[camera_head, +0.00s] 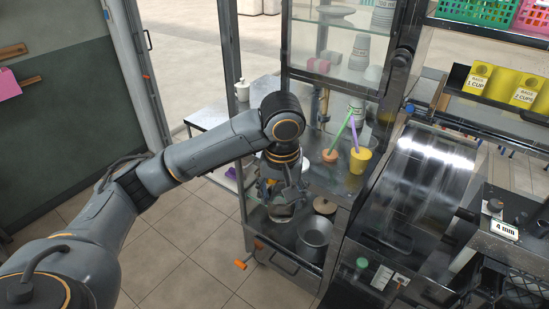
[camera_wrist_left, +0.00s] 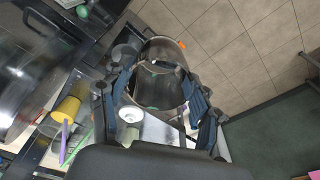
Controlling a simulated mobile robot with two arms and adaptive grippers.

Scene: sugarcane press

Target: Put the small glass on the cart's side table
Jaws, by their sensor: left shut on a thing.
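My left gripper (camera_head: 283,190) is shut on the small glass (camera_head: 280,212), a clear vessel held in front of the cart's shelves. In the left wrist view the glass (camera_wrist_left: 160,78) sits between the blue-grey fingers of the gripper (camera_wrist_left: 163,92). Its see-through wall shows the dark background behind it. The side table (camera_head: 205,117) is a pale metal top left of the cart's glass cabinet, behind my left forearm, which hides part of it. The glass is apart from this table. My right gripper is not in view.
A white lidded pot (camera_head: 242,90) stands by the side table. A yellow cup (camera_head: 359,160) with a purple straw stands on the cart counter. A metal pot (camera_head: 314,237) is on the lower shelf. A cart post (camera_head: 231,60) rises beside the side table.

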